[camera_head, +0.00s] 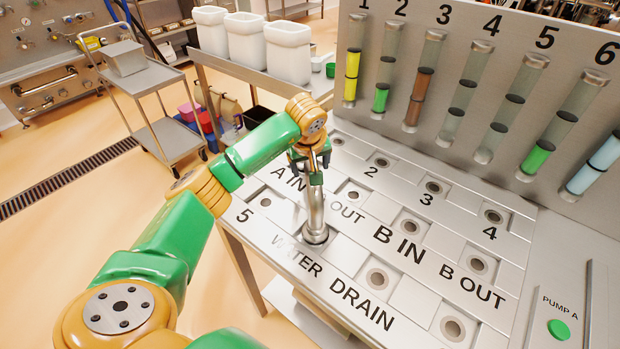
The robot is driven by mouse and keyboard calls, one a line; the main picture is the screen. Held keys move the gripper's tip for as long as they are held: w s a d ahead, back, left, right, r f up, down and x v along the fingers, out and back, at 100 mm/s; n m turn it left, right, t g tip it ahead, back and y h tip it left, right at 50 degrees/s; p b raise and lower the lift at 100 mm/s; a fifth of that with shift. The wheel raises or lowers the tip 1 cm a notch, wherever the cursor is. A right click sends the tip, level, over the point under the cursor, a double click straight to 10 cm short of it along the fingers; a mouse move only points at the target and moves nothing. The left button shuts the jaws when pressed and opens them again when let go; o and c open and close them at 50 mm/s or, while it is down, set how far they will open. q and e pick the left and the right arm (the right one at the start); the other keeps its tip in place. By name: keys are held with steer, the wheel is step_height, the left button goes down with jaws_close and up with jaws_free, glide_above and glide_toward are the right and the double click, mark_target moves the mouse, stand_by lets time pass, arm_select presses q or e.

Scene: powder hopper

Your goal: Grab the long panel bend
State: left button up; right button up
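A shiny steel pipe bend (315,212) stands upright in a port on the panel (410,290), beside the word WATER. Its lower end is in the port's ring, and its upper part is partly hidden by my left gripper. My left gripper (312,168) is at the top of this bend, with its dark fingers close around or beside the pipe. I cannot tell whether the fingers are shut on it. My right gripper is not in view.
Numbered sight tubes (421,82) with coloured contents stand on the upright back board. Several open ports (411,226) lie to the right of the bend. White bins (288,50) stand on a shelf behind. A green PUMP A button (558,329) is at the lower right.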

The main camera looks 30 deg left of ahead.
arm_select(q)
steer(key=shift+f, duration=0.25)
jaws_close()
stand_by(0.3)
stand_by(1.1)
